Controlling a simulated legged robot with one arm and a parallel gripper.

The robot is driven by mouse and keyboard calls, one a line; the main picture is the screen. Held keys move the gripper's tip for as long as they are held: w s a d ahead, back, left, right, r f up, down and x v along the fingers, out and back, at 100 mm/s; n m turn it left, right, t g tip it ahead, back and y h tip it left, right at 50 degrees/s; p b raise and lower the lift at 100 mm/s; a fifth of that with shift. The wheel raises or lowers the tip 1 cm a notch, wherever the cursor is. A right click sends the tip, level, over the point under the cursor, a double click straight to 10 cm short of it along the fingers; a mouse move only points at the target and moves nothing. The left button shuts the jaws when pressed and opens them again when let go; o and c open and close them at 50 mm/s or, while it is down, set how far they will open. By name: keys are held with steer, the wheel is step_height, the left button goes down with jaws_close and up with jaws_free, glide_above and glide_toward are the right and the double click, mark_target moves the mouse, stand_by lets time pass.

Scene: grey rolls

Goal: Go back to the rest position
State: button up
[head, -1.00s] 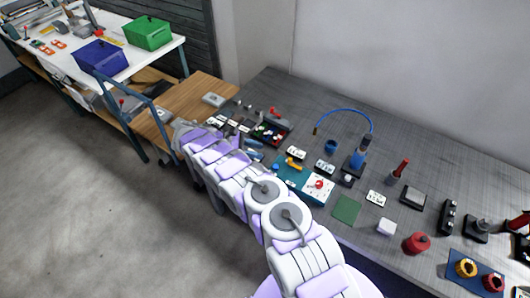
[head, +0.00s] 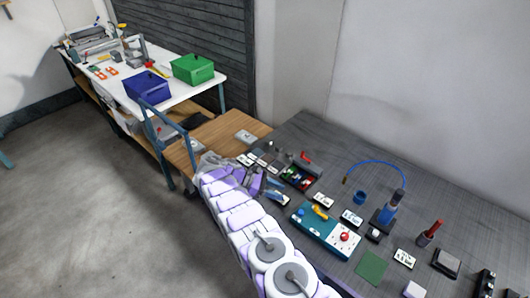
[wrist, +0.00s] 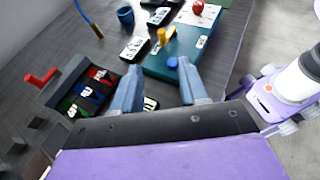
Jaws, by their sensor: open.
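My gripper (wrist: 160,88) is open in the wrist view, its two blue-grey fingers apart with nothing held between them. In the head view my gripper (head: 262,184) is at the end of my outstretched purple and white arm, above the left part of the dark workbench (head: 330,130). Below and beyond the fingers in the wrist view is a teal board (wrist: 185,45) with a yellow part, a blue knob and a red knob. The board also shows in the head view (head: 325,238), to the right of my gripper.
A dark tray with coloured compartments (head: 298,178) stands beside my gripper. A blue-hosed tool (head: 388,210) and a red-handled tool (head: 430,232) stand farther right. A wooden table (head: 230,128) and a white table with a blue bin (head: 147,86) and green bin (head: 193,69) are left. Floor at left is clear.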

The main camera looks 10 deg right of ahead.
steer(key=shift+r, duration=0.1)
step_height(320, 180, up, 12)
steer(key=s+d+m+y, duration=0.2)
steer(key=s+m+y, duration=0.1)
steer(key=s+d+r+m+y+b, duration=0.2)
steer(key=s+r+m+y, duration=0.1)
steer(key=s+r, duration=0.7)
steer(key=s+a+m+t+y, duration=0.1)
steer(key=s+a+m+y, duration=0.1)
steer(key=s, duration=0.9)
steer(key=s+a+r+m+y, duration=0.1)
steer(key=s+a+m+y, duration=0.1)
steer(key=s, duration=0.9)
steer(key=s+a+r+m+t+y+b, duration=0.1)
steer(key=s+m, duration=0.3)
steer(key=s, duration=0.7)
steer(key=shift+s+a+t+y, duration=0.3)
steer(key=shift+a+y, duration=0.4)
steer(key=shift+y, duration=0.2)
